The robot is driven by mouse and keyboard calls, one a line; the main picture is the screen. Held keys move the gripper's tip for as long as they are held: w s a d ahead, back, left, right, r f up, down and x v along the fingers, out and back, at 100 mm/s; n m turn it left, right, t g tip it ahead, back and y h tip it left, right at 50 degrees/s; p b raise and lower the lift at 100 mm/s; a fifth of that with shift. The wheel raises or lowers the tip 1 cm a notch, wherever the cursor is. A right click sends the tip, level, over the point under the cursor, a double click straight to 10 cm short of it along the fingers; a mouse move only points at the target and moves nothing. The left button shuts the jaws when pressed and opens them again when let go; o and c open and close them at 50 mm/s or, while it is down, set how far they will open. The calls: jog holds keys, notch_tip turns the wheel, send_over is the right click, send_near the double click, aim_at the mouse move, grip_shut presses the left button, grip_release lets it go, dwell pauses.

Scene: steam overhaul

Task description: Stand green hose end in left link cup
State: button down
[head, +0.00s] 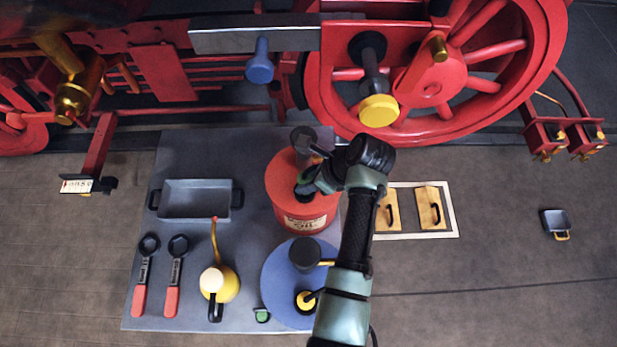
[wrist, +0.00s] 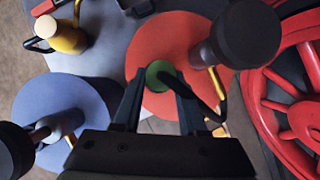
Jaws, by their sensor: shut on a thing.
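The green hose end (wrist: 158,72) is between the fingers of my gripper (wrist: 156,88) in the wrist view. In the head view the green end (head: 306,175) shows small, with my gripper (head: 309,186) shut on it above the red drum (head: 292,210). A dark cup (head: 303,139) stands at the back of the drum top, behind my gripper and apart from it. Another dark cup (head: 304,252) stands on the blue round stand (head: 275,283) nearer the front. No marking shows which is the left link cup. The hose end's lower part is hidden.
On the grey mat (head: 195,255) are a yellow oil can (head: 229,287), two red-handled wrenches (head: 142,272) and a grey tray (head: 195,200). A small green piece (head: 262,315) lies by the blue stand. The red locomotive wheel (head: 440,75) rises behind. Floor at right is mostly clear.

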jog(key=shift+r, duration=0.1)
notch_tip(320, 180, up, 6)
jog(key=p, duration=0.6)
jog(key=shift+f+p, duration=0.25)
jog(key=shift+p, duration=0.05)
jog(key=shift+f, duration=0.1)
dwell(1.1)
